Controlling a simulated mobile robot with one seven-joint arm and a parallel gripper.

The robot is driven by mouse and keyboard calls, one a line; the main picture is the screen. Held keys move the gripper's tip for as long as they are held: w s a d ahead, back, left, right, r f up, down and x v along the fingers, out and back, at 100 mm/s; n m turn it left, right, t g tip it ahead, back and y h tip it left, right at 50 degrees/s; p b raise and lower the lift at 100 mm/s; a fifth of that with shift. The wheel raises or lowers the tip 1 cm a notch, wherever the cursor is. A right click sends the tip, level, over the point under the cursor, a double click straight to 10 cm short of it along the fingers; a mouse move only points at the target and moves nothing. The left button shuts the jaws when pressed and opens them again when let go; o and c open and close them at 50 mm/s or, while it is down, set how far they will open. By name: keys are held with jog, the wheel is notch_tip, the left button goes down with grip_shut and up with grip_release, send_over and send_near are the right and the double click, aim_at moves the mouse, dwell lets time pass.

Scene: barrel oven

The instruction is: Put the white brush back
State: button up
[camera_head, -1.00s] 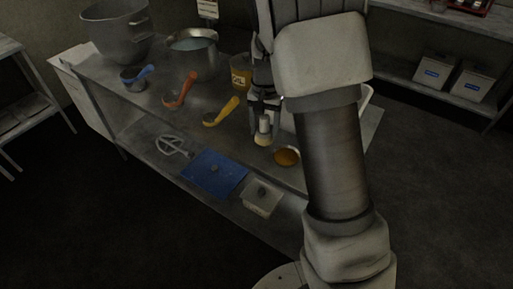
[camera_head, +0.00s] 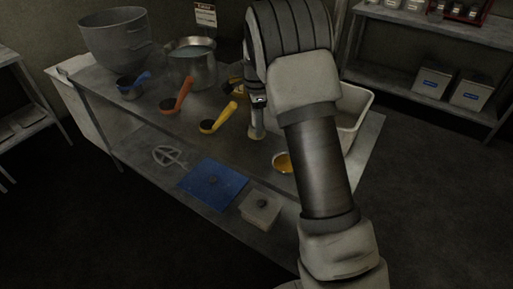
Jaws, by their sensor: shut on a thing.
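My gripper (camera_head: 258,99) is shut on the white brush (camera_head: 256,126), above the steel table. The brush hangs down with its pale head lowest; its upper part is hidden by the gripper. Whether its tip touches the table top is too dark to tell. To the right and nearer is a small bowl of amber liquid (camera_head: 282,162), partly covered by my arm.
Yellow (camera_head: 218,118), orange (camera_head: 177,96) and blue (camera_head: 133,85) scoops lie to the left. A steel pot (camera_head: 192,64) and large mixing bowl (camera_head: 115,40) stand behind. A white tub (camera_head: 354,108) is right of my arm.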

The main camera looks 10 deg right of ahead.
notch_tip(320, 180, down, 8)
jog(key=shift+r+b, duration=0.1)
jog(key=shift+b, duration=0.4)
jog(key=shift+f, duration=0.25)
jog(key=o, duration=1.2)
